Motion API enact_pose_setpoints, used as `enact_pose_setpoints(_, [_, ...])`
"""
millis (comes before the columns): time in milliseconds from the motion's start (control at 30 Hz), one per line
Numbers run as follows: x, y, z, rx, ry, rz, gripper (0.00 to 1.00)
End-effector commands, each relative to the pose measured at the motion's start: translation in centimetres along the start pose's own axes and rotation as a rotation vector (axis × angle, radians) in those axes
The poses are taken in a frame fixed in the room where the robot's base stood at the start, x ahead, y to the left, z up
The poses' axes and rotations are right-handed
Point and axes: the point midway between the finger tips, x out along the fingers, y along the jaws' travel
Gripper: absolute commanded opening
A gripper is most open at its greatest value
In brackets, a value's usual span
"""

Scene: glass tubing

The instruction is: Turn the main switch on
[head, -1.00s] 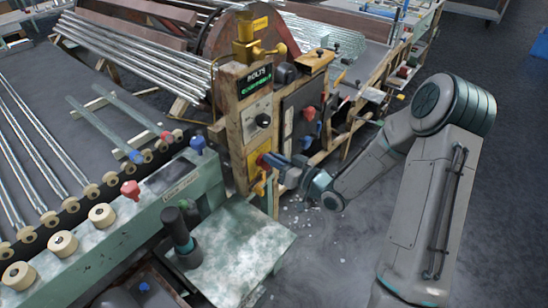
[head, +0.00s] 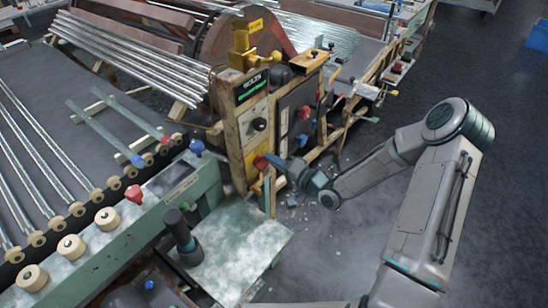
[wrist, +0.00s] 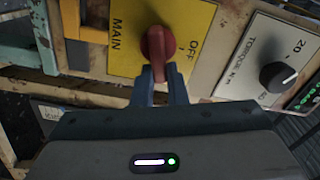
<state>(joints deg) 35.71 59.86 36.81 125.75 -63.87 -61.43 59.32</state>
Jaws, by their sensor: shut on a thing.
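The main switch is a red rotary knob (wrist: 158,43) on a yellow plate (wrist: 127,25) marked MAIN and OFF, in the wrist view. The OFF mark lies to the right of the knob, and the knob's handle points down the picture between my fingers. My gripper (wrist: 158,82) is shut on this handle. In the head view my gripper (head: 272,162) reaches the red knob (head: 260,162) from the right, low on the worn control post (head: 237,132). The yellow plate is mostly hidden there.
A torque dial (wrist: 278,74) sits right of the switch in the wrist view. In the head view a green machine bed (head: 105,235) with a red button (head: 134,194) stands left. A dark panel with levers (head: 298,112) is behind the post. Open floor (head: 335,245) lies to the right.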

Motion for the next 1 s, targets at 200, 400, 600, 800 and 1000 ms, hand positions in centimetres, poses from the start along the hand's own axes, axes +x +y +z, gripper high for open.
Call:
enact_pose_setpoints(200, [-0.05,0.38,0.23,0.160,-0.004,0.002,0.00])
enact_pose_setpoints(400, [-0.04,0.63,0.29,0.258,-0.005,0.002,0.00])
enact_pose_setpoints(600, [-0.03,0.79,0.35,0.311,-0.005,0.003,0.00])
enact_pose_setpoints(800, [-0.04,0.85,0.39,0.326,-0.005,0.003,0.00])
enact_pose_setpoints(1000, [-0.04,0.86,0.40,0.327,-0.005,0.004,0.00])
